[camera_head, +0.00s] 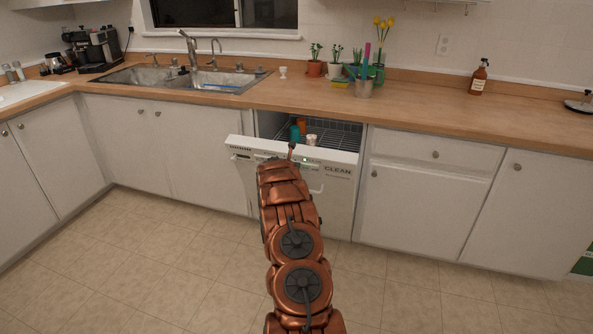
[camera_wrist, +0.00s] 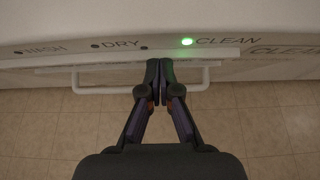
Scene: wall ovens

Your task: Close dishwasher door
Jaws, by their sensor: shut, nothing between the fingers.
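The white dishwasher door (camera_head: 335,185) is partly open in the head view, its top edge tilted out from the counter front. Its panel also fills the top of the wrist view (camera_wrist: 255,45), with WASH, DRY and CLEAN labels and a green light. A white handle (camera_wrist: 100,90) runs across the door's front. My gripper (camera_wrist: 160,72) is shut and empty, with its fingertips overlapping the handle's middle in the wrist view. I cannot tell whether they touch the door.
Inside the dishwasher opening, a rack (camera_head: 342,133) holds a teal item (camera_head: 295,133) and other small items. White cabinets (camera_head: 420,208) flank the door under a wooden counter (camera_head: 440,112) with a sink (camera_head: 185,78) and plants. The tiled floor (camera_head: 130,270) in front is clear.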

